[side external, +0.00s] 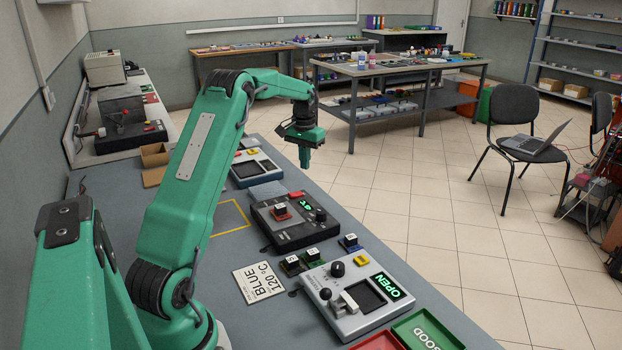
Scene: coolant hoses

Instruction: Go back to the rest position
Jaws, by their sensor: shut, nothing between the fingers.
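My gripper (304,157) hangs at the end of my green arm, pointing down, above the right edge of the grey bench (222,250). Its fingers look closed together with nothing held between them. It is well above the bench devices and touches none of them. No separate marker of a rest position shows.
A black device (285,222) with a lit display, a grey device reading OPEN (352,300) and a white card reading BLUE 120 °C (258,282) are on the bench. Small coloured blocks stand between them. A green GOOD tray (427,333) is at the front. Air around my gripper is clear.

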